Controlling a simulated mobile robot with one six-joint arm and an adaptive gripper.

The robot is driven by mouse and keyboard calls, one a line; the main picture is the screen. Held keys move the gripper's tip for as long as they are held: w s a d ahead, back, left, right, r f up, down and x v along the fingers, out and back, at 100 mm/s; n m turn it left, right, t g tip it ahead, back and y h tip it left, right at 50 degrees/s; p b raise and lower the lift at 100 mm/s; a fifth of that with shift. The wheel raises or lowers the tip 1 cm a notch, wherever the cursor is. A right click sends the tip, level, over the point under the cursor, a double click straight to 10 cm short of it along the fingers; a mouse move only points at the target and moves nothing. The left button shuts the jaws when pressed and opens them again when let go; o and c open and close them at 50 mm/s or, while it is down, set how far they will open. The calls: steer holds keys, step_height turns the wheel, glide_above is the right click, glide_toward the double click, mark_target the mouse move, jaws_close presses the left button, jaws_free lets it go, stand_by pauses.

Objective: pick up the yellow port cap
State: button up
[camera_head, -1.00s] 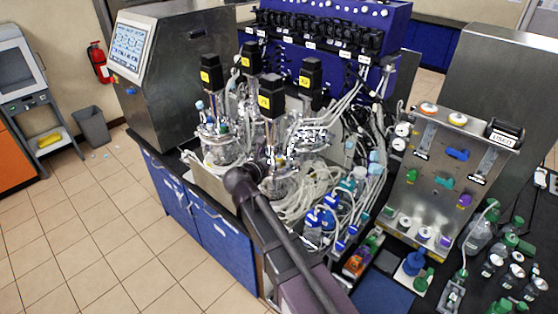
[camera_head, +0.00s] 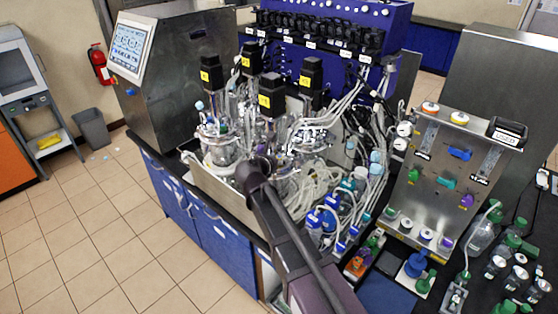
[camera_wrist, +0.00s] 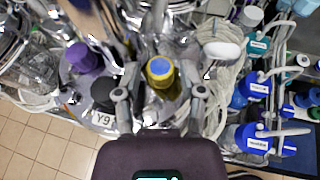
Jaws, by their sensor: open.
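My gripper (camera_wrist: 161,88) is open, with one finger to the left of the cap and fitting and one to the right. Gaps show on both sides, and I see no contact. How far the fingertips are above or below the cap is hard to tell. In the head view the cap cannot be made out, and my arm and the glassware hide the gripper.
A purple cap (camera_wrist: 83,58) and a black cap (camera_wrist: 104,92) are close to the left finger. Looped pale tubing (camera_wrist: 214,65) is right of the right finger. Blue-capped bottles (camera_wrist: 249,138) stand farther right. Glass vessels with black motors (camera_head: 271,95) crowd around my arm.

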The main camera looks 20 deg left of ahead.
steer(key=shift+c, duration=0.2)
steer(key=c, duration=0.6)
steer(key=shift+r, duration=0.15)
step_height(320, 180, up, 2)
steer(key=shift+p, duration=1.15)
steer(key=shift+r+p, duration=0.8)
steer(key=shift+r, duration=0.05)
steer(key=s+d, duration=0.1)
steer(key=s, duration=0.4)
steer(key=s+d, duration=0.2)
steer(key=s, duration=0.3)
steer(key=s+d+r+p, duration=0.1)
steer(key=s, duration=0.4)
steer(key=shift+s+d, duration=0.15)
steer(key=shift+s, duration=0.1)
steer(key=shift+f, duration=0.15)
